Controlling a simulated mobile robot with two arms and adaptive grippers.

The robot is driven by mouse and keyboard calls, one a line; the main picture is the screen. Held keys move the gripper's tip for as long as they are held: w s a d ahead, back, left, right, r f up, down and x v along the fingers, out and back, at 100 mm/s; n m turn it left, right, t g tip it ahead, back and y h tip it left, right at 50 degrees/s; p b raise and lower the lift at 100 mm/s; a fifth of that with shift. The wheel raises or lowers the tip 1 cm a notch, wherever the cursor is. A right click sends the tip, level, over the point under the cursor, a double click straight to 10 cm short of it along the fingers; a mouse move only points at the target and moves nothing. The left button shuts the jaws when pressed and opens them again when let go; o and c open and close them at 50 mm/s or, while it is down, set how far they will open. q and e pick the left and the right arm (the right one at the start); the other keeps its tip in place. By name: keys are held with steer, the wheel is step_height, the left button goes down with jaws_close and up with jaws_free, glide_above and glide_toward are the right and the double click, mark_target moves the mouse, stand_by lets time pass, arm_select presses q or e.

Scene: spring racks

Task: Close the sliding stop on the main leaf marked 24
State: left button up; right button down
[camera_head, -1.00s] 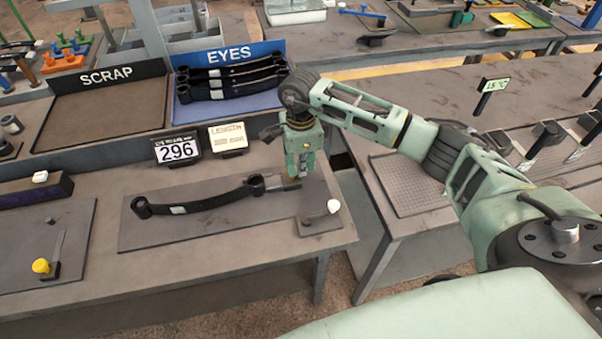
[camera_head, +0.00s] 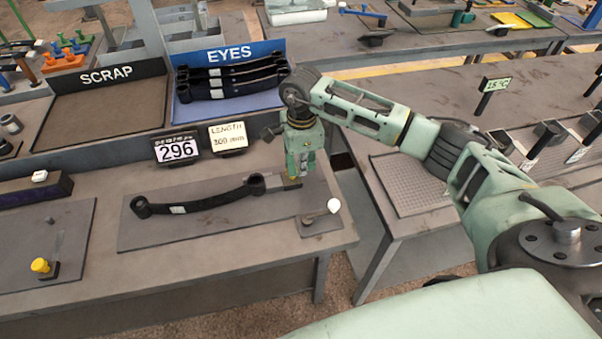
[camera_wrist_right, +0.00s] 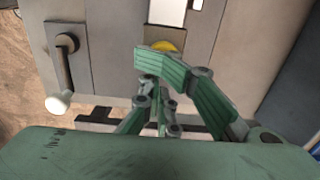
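A dark leaf (camera_head: 200,202) with an eye at each end and a small pale label lies on a flat plate (camera_head: 150,237) on the bench. I cannot read the label. A small yellowish piece (camera_head: 291,184), perhaps part of the sliding stop, is just right of the leaf's right eye. My right gripper (camera_head: 300,182) points down beside it. In the wrist view a yellow part (camera_wrist_right: 165,46) shows behind the green fingers (camera_wrist_right: 185,85); whether they touch it or are open is unclear. My left gripper is not in view.
A lever with a white knob (camera_head: 333,206) sits right of my right gripper; the knob also shows in the wrist view (camera_wrist_right: 58,103). A display (camera_head: 177,150) reads 296 beside a card (camera_head: 228,138) reading LENGTH 300 mm. SCRAP (camera_head: 105,108) and EYES (camera_head: 228,100) trays stand behind.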

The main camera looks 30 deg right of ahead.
steer(key=shift+a+r, duration=0.15)
steer(key=shift+a, duration=0.2)
steer(key=shift+w+r+p, duration=0.2)
steer(key=shift+r+p, duration=0.4)
steer(key=shift+r, duration=0.35)
steer(key=shift+s+a+r+p, duration=0.15)
steer(key=shift+r+p, duration=0.35)
steer(key=shift+r, duration=0.6)
steer(key=shift+d+r+p, duration=0.35)
steer(key=shift+r+p, duration=0.05)
steer(key=shift+r, duration=0.2)
steer(key=shift+r+p, duration=0.35)
steer(key=shift+r, duration=0.4)
